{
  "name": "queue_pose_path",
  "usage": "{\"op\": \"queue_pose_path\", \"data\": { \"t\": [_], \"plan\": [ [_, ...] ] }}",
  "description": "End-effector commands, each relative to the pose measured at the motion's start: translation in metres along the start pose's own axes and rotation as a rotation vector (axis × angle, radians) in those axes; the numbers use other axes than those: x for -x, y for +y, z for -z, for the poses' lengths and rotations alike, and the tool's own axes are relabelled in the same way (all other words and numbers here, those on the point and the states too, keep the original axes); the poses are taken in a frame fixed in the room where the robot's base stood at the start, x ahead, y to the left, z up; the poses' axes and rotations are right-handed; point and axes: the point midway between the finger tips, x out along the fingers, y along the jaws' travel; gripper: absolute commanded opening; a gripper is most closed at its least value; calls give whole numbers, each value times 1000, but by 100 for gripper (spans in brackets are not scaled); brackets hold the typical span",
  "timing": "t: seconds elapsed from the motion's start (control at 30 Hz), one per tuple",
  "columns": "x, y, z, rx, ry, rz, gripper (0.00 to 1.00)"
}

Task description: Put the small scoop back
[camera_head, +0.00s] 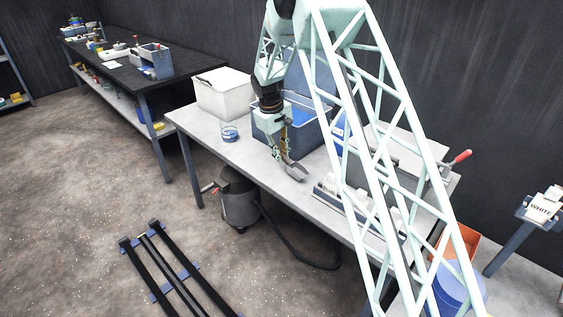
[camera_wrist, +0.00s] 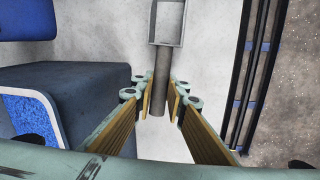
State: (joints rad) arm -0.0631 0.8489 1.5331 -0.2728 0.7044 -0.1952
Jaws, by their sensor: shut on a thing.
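The small scoop (camera_head: 297,172) is a grey metal scoop with a squared pan and a straight round handle. My gripper (camera_head: 283,155) is shut on its handle, above the light grey worktable (camera_head: 200,128). In the wrist view, the scoop's pan (camera_wrist: 167,24) points away from my gripper (camera_wrist: 160,103), and the handle runs back between the two fingertips. I cannot tell whether the pan touches the table. Part of the worktable is hidden behind my arm.
A blue-grey bin (camera_head: 262,125) stands close behind my gripper; its side (camera_wrist: 75,105) fills the wrist view's left. A white box (camera_head: 222,95) and a clear cup (camera_head: 230,133) stand farther left. A labelled rack (camera_head: 328,196) is at right. The table's front edge is near.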

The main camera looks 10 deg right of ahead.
Motion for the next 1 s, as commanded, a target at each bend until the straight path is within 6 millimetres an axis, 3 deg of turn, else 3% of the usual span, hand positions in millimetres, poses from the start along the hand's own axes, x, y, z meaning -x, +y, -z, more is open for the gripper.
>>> {"op": "queue_pose_path", "data": {
  "t": [0.23, 0.57, 0.6, 0.7, 1.0],
  "plan": [
    [-25, -5, 0, 0, 0, 0, 3],
    [-28, -6, 0, -1, 0, 0, 1],
    [-29, -6, 0, -1, -1, 0, 16],
    [-28, -6, 0, -1, 0, 0, 25],
    [-28, -5, 0, 0, 1, 0, 26]
  ]
}}
